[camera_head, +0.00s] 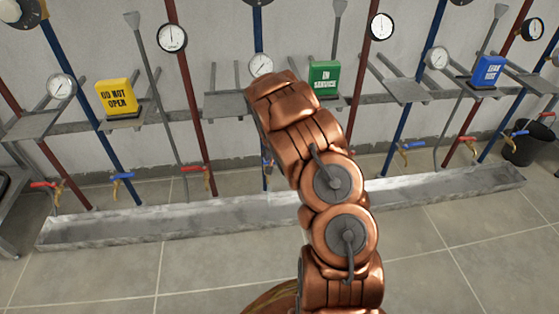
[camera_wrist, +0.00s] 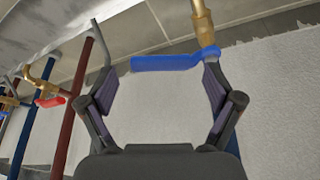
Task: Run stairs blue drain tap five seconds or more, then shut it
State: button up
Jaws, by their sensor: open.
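In the wrist view my gripper (camera_wrist: 160,82) is open, its two fingers spread below a blue lever handle (camera_wrist: 165,62). The handle lies level across the gap, joined to a brass tap (camera_wrist: 203,25) above the right finger. The right fingertip is close to the handle's tap end; I cannot tell if they touch. No water shows there. In the head view my arm hides the gripper. Blue taps show at the left (camera_head: 122,177), partly behind my arm (camera_head: 267,163), at the right (camera_head: 412,145) and far right (camera_head: 518,134). No stairs can be made out.
A long grey trough (camera_head: 130,225) runs under the taps. Red taps (camera_head: 195,168) stand between blue ones. Yellow (camera_head: 116,97), green (camera_head: 324,77) and blue (camera_head: 487,70) signs stand on the grey shelf. A dark bucket (camera_head: 525,150) is far right. Front floor is clear.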

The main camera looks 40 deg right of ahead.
jog(key=v, duration=1.1)
jog(key=shift+r, duration=0.15)
